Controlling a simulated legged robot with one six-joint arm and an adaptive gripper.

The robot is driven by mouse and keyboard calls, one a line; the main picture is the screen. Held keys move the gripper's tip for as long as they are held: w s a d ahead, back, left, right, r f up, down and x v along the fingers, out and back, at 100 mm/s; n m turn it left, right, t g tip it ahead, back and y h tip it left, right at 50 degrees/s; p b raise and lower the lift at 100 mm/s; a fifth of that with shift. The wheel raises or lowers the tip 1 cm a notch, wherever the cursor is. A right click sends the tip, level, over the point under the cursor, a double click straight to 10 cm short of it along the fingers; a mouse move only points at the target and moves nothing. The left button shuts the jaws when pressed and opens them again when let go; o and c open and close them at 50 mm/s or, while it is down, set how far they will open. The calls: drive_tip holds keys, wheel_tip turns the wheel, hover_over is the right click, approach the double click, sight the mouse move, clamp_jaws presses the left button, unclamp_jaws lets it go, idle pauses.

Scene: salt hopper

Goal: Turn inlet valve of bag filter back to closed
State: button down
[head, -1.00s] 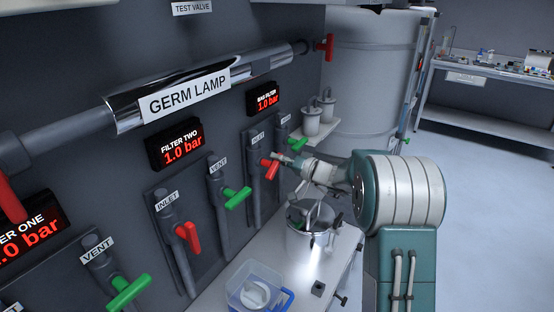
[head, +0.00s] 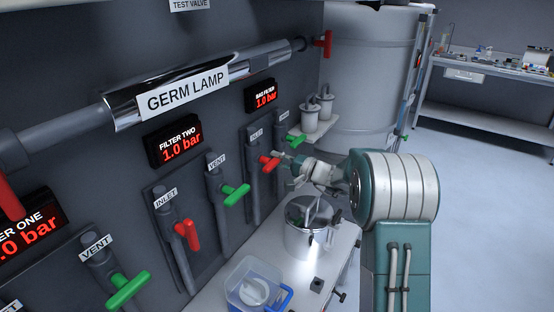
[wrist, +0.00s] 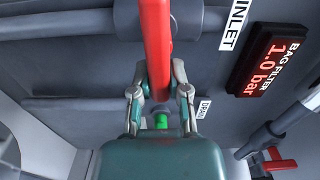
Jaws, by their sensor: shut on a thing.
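The bag filter's inlet valve has a red handle (head: 268,163), and it sits on a grey pipe below the bag filter display (head: 261,95). In the wrist view the red handle (wrist: 156,45) runs down between the two fingers of my gripper (wrist: 159,95). The fingers are closed on it from both sides. In the head view my gripper (head: 284,160) reaches the handle from the right, and its fingertips are small there. The display reads 1.0 bar. The INLET label (wrist: 233,25) also shows in the wrist view.
A green valve handle (head: 296,141) is just right of the inlet. The green vent handle (head: 235,195) and red inlet handle (head: 187,233) of filter two are to the left. A steel pot (head: 306,240) and a clear box (head: 247,290) stand on the bench below.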

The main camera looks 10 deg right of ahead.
drive_tip(key=shift+d+f, duration=0.1)
drive_tip(key=shift+f, duration=0.05)
drive_tip(key=c, duration=0.6)
unclamp_jaws()
drive_tip(key=shift+w, duration=0.1)
drive_tip(key=shift+d, duration=0.1)
drive_tip(key=v, duration=1.2)
